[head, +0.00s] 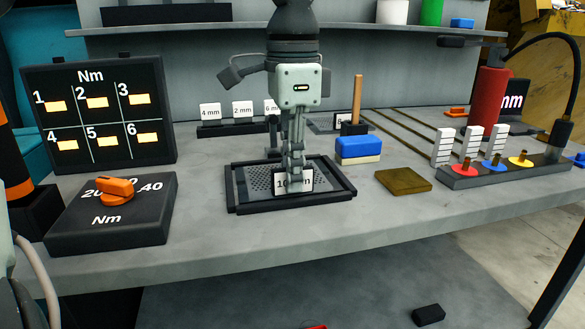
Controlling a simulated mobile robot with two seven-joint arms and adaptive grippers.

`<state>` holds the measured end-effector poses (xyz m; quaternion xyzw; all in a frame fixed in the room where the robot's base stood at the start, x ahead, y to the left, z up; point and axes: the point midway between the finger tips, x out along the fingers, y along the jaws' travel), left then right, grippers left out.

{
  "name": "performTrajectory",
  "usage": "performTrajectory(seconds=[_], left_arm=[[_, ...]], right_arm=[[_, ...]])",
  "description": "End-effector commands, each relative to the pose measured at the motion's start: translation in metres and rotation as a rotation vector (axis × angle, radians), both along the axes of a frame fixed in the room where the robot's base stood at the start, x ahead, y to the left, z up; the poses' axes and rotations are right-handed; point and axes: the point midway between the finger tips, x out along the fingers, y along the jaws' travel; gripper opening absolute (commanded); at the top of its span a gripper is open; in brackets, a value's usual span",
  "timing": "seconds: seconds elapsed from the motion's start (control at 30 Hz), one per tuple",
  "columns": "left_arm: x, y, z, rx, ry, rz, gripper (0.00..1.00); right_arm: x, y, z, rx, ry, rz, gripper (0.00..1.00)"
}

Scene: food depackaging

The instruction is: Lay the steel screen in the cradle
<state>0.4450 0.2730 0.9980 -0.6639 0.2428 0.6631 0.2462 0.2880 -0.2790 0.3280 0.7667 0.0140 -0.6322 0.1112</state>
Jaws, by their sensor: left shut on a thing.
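The steel screen (258,182) is a grey perforated plate with a white upright tag (308,180), which appears to read 10 mm. It appears level within the outline of the black cradle (290,204), on the front middle of the bench. I cannot tell whether it rests fully on the cradle or sits slightly above it. My left gripper (294,172) points straight down over its middle. Its fingers are shut at the tag and cover part of it. My right gripper is not in view.
Tags for 4 mm, 2 mm and 6 mm stand in a rack (222,129) behind. A blue-and-cream block (358,149) and brown plate (404,181) lie right of the cradle. A torque dial box (112,222) stands left. Bench (300,233) in front of the cradle is clear.

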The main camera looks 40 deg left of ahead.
Motion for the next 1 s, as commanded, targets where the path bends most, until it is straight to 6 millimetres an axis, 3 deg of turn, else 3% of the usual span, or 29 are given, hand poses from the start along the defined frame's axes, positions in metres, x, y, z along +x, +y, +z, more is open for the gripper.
performTrajectory(seconds=[0.3,0.33,0.5,0.83,1.0], left_arm=[[0.001,0.0,-0.002,0.0,-0.004,0.0,0.0],[0.0,0.0,-0.002,-0.001,-0.002,0.0,0.13],[0.0,0.0,-0.002,-0.001,-0.002,0.0,0.32],[0.0,0.0,0.001,0.0,-0.004,0.0,0.32],[0.001,0.0,0.024,0.001,-0.007,0.0,0.32]], right_arm=[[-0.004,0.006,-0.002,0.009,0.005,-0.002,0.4],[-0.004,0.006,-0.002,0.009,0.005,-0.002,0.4],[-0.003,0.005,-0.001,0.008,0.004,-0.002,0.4],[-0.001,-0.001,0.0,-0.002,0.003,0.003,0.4],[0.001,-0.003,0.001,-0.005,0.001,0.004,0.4]])
